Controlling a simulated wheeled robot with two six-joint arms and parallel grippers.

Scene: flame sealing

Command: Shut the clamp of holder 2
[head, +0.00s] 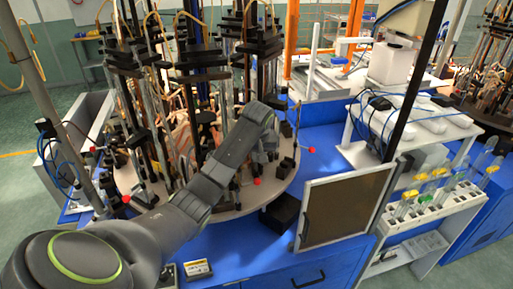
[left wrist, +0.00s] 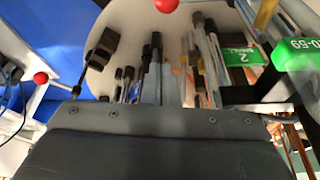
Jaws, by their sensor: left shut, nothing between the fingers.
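My left gripper (head: 266,148) reaches in from the lower left over the round pale turntable (head: 262,204), at the right side of the burner rig. It is shut and empty; its fingertips are small and partly lost among dark parts. Red-ball levers stand near it, one to the right (head: 312,150) and one below (head: 257,181). In the left wrist view a green label with a 2 (left wrist: 243,57) marks holder 2, with dark rods beside it. Red balls also show at the top (left wrist: 166,5) and left (left wrist: 40,78). I cannot make out the clamp's jaws.
A dark framed panel (head: 345,209) and a black box (head: 281,213) stand on the blue table (head: 238,255) to the right. A rack of capped tubes (head: 432,207) is farther right. Tall metal posts and hoses crowd the turntable. The front table strip is mostly clear.

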